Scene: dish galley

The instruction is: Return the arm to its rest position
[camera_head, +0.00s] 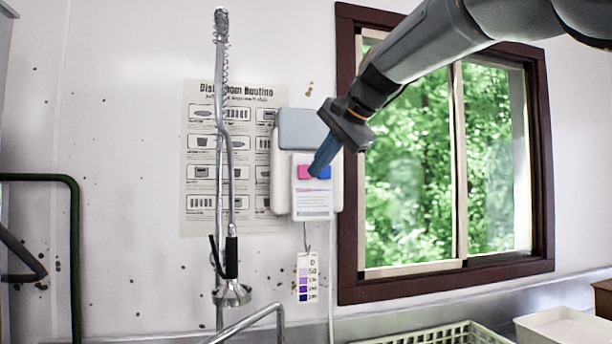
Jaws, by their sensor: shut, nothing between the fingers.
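My arm comes in from the upper right in the head view, dark grey, crossing in front of the window. My gripper (325,155) points down and to the left, with blue fingers that are shut and empty. Its fingertips show in front of a white wall box (312,200) with a pink and a blue patch. I cannot tell whether the fingertips touch the box or stand apart from it.
A spray hose tap (232,180) stands at left centre before a wall poster (200,215). A test-strip card (307,278) hangs below the box. The window (410,200) is behind my arm. A green rack (455,335) and a white tub (565,328) stand at bottom right.

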